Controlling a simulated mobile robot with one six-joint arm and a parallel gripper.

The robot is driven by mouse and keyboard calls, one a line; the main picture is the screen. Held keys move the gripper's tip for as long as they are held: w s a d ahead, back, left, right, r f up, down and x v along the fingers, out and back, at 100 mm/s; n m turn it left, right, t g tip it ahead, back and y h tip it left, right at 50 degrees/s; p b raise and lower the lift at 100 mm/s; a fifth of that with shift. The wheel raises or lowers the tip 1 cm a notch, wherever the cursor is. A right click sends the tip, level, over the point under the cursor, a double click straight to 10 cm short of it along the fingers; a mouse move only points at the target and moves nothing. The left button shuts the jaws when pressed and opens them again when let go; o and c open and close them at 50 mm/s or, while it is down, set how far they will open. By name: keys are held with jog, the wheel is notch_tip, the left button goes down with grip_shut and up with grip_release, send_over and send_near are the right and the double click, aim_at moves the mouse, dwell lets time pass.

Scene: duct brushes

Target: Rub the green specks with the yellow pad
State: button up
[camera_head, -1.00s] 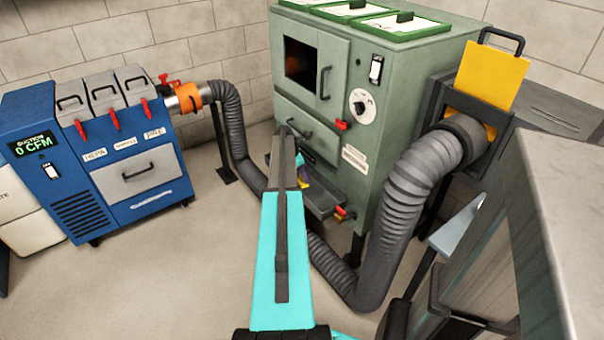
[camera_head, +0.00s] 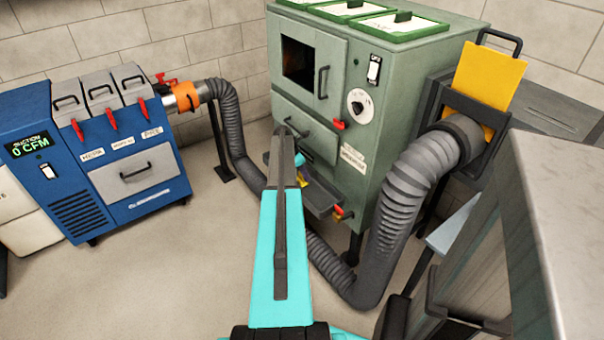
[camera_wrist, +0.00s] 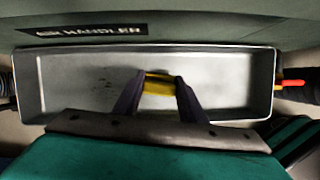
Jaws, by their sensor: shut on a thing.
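My gripper (camera_wrist: 160,88) is shut on the yellow pad (camera_wrist: 158,84), which sits between its two dark fingertips. The pad is over the shallow grey tray (camera_wrist: 75,108) in the wrist view; I cannot tell whether it touches the floor of the tray. Faint dark specks (camera_wrist: 100,78) show on the tray floor left of the pad; their colour is too dim to call green. In the head view the tray (camera_head: 328,207) juts from the front of the green cabinet, and my arm hides most of the gripper. A bit of the yellow pad (camera_head: 305,183) shows there.
The green cabinet (camera_head: 400,100) rises behind the tray. A red-tipped handle (camera_wrist: 292,83) is at the tray's right end. A thick grey hose (camera_head: 395,215) curves down at the right. A blue suction unit (camera_head: 110,160) stands at the left, with bare floor in front.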

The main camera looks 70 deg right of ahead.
jog(key=shift+s+a+f+p, duration=0.15)
jog(key=shift+s+a, duration=0.25)
jog(key=shift+s, duration=0.2)
jog(key=shift+s+a+r+p, duration=0.15)
jog(key=shift+s+a, duration=0.25)
jog(key=shift+s, duration=0.2)
jog(key=shift+s+f, duration=0.1)
jog(key=shift+s+a+f+p, duration=0.1)
jog(key=shift+s+a+p, duration=0.1)
jog(key=shift+s+a, duration=0.35)
jog(key=shift+s+a+f+p, duration=0.1)
jog(key=shift+s+a+p, duration=0.15)
jog(key=shift+s, duration=0.5)
jog(key=shift+s+a, duration=0.1)
jog(key=shift+a, duration=0.05)
jog(key=shift+s+a+f+p, duration=0.1)
jog(key=shift+s+a+p, duration=0.1)
jog(key=shift+s+a, duration=0.35)
jog(key=shift+s+a+p, duration=0.15)
jog(key=shift+s+a, duration=0.1)
jog(key=shift+s, duration=0.45)
jog(key=shift+r+p, duration=1.8)
jog(key=shift+r, duration=1.2)
